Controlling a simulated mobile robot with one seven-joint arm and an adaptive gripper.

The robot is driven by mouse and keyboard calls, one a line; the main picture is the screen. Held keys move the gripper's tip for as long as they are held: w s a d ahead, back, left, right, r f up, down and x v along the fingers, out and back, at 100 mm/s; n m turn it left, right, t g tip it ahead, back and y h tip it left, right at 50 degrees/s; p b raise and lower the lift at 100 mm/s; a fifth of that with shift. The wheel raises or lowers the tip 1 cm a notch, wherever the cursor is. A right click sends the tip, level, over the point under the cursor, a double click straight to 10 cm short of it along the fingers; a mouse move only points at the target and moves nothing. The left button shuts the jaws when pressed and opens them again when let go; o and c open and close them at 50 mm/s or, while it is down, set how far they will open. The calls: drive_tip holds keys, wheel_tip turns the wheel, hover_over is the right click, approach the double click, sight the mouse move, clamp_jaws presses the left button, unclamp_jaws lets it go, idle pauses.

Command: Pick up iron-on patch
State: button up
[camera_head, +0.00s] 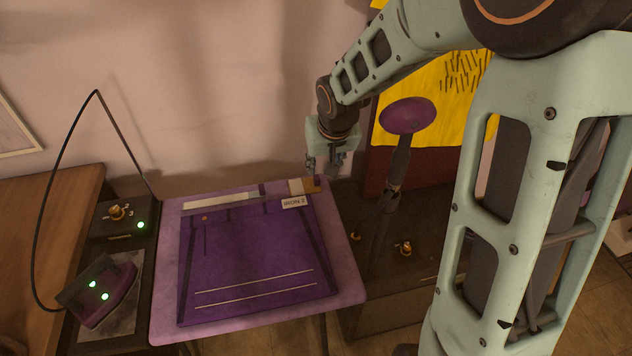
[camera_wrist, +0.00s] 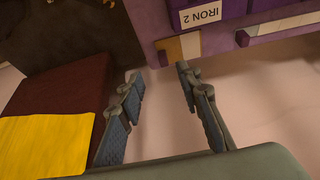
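A small flat piece, part brown and part off-white, lies at the back right corner of the pink-purple ironing board (camera_head: 343,262); it may be the iron-on patch (camera_head: 296,187), but I cannot be sure. It also shows near the top of the wrist view (camera_wrist: 190,45). My gripper (camera_head: 322,171) is over the board's back right corner, close to this piece. In the wrist view, the fingers (camera_wrist: 159,72) are apart with nothing between them, and the piece lies just beyond their tips. A label reading "IRON 2" (camera_head: 294,203) sits beside it on the purple garment (camera_head: 250,255).
An iron (camera_head: 100,291) with green lights and a cord stands left of the board. A padded purple oval on a stand (camera_head: 407,115) rises right of my gripper. A yellow picture (camera_head: 420,75) is behind it. A pale strip (camera_head: 222,200) lies along the board's back edge.

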sight(317, 177)
drive_tip(key=x, duration=0.4)
drive_tip(key=shift+a, duration=0.1)
drive_tip(key=shift+w+x, duration=0.2)
drive_tip(key=shift+x, duration=1.35)
drive_tip(key=shift+w+x, duration=0.25)
drive_tip(key=shift+x, duration=1.35)
drive_tip(key=shift+a+r, duration=0.15)
drive_tip(key=shift+r, duration=0.05)
clamp_jaws()
